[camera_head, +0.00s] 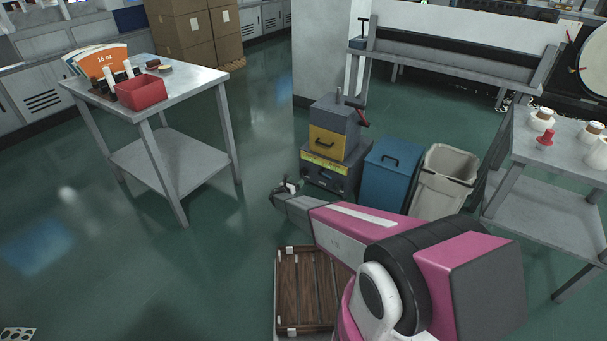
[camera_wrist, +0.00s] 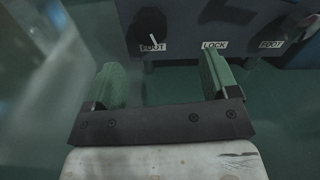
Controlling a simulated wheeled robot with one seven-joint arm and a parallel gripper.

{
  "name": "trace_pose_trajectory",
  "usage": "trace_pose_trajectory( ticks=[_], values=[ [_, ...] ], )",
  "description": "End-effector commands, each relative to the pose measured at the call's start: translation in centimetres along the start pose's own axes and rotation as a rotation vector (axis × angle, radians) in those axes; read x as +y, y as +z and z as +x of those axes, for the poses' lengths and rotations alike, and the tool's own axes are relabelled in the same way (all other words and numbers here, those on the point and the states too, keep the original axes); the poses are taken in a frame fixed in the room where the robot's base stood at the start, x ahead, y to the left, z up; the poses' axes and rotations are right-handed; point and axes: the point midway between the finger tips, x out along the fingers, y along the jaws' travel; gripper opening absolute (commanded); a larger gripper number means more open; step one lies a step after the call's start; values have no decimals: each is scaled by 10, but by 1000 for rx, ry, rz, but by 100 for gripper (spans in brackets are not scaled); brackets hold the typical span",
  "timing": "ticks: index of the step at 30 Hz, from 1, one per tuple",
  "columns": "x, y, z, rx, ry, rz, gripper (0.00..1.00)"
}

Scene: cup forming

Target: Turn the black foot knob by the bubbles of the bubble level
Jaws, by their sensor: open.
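In the wrist view, a black foot knob (camera_wrist: 150,26) with a white pointer line sits on the dark front of a machine, above a "FOOT" label (camera_wrist: 153,47). A "LOCK" label (camera_wrist: 215,45) is to its right, then another "FOOT" label (camera_wrist: 272,44) below a second dark knob at the right edge. My gripper (camera_wrist: 161,75) is open and empty, its green pads apart and below the labels, touching nothing. In the head view my gripper (camera_head: 288,187) is in front of the dark machine base (camera_head: 330,180). I cannot make out the bubble level in either view.
A blue bin (camera_head: 390,165) and a beige bin (camera_head: 442,175) stand right of the machine. A slatted wooden platform (camera_head: 305,290) lies below my arm. Steel tables stand left (camera_head: 190,85) and right (camera_head: 535,155). Green floor is clear between the left table and my arm.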

Motion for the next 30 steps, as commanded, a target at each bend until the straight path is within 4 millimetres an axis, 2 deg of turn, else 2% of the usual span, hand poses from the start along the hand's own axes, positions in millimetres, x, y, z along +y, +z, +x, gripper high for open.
trace_pose_trajectory(
  ticks=[1, 3, 10, 24, 30],
  values=[
    [10, -7, 0, -14, 17, -24, 80],
    [14, -9, 0, -24, 28, -42, 80],
    [14, -8, 13, -27, 29, -44, 80],
    [16, -6, 90, -25, 28, -41, 80],
    [16, -6, 106, -25, 27, -41, 80]
  ],
)
